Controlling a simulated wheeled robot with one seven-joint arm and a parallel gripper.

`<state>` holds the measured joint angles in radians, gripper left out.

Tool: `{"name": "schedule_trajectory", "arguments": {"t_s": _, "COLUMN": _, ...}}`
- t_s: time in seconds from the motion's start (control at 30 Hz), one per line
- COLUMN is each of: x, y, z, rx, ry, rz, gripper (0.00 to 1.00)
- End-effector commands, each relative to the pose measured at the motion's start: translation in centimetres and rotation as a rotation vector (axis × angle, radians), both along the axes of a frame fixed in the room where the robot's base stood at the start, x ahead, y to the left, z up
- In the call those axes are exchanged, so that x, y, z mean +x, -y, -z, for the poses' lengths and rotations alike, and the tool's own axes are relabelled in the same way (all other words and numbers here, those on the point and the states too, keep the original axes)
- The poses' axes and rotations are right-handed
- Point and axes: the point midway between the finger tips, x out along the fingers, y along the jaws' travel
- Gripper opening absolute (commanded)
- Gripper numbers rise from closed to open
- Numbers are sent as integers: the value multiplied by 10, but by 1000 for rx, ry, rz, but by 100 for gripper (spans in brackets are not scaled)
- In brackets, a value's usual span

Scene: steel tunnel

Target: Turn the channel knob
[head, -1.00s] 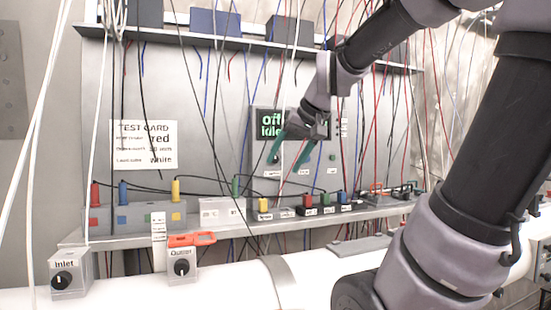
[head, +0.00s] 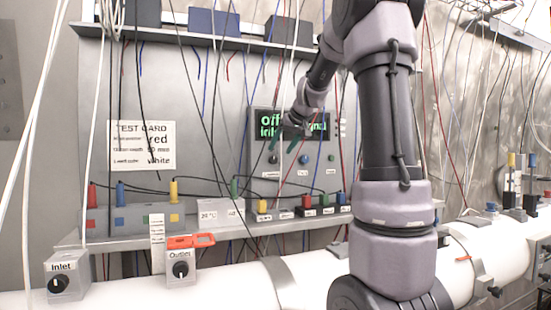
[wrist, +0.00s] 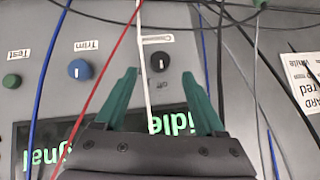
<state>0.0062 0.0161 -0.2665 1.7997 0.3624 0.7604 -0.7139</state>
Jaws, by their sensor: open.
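In the head view the black knob (head: 272,159) sits at the left of the row below the screen. My gripper (wrist: 159,73) is open and empty, its green fingers on either side of the knob in the wrist view; I cannot tell how far off the panel they are. In the head view my gripper (head: 283,143) is in front of the screen's lower left. The screen (head: 318,124) shows "off" and "idle" in green.
A blue Trim knob (wrist: 79,69) and a green Test button (wrist: 12,81) are beside the channel knob. Red, white and blue cables hang across the panel near my fingers. Below are a shelf with coloured plugs and the Inlet (head: 67,277) and Outlet (head: 181,269) knob boxes.

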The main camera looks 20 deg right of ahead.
Motion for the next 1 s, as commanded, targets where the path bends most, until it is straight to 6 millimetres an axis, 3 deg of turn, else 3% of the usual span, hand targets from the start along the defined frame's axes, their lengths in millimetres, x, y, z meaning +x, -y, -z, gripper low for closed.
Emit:
{"name": "schedule_trajectory", "arguments": {"t_s": 0.3, "x": 35, "y": -7, "z": 35, "rx": 0, "ry": -1, "rz": 0, "gripper": 72}}
{"name": "schedule_trajectory", "arguments": {"t_s": 0.7, "x": 41, "y": -8, "z": 40, "rx": -1, "ry": 0, "rz": -1, "gripper": 72}}
{"name": "schedule_trajectory", "arguments": {"t_s": 0.77, "x": 41, "y": -8, "z": 40, "rx": -1, "ry": 0, "rz": -1, "gripper": 53}}
{"name": "schedule_trajectory", "arguments": {"t_s": 0.9, "x": 41, "y": -8, "z": 40, "rx": -1, "ry": 0, "rz": -1, "gripper": 0}}
{"name": "schedule_trajectory", "arguments": {"t_s": 1.0, "x": 41, "y": -8, "z": 40, "rx": 1, "ry": 0, "rz": -1, "gripper": 0}}
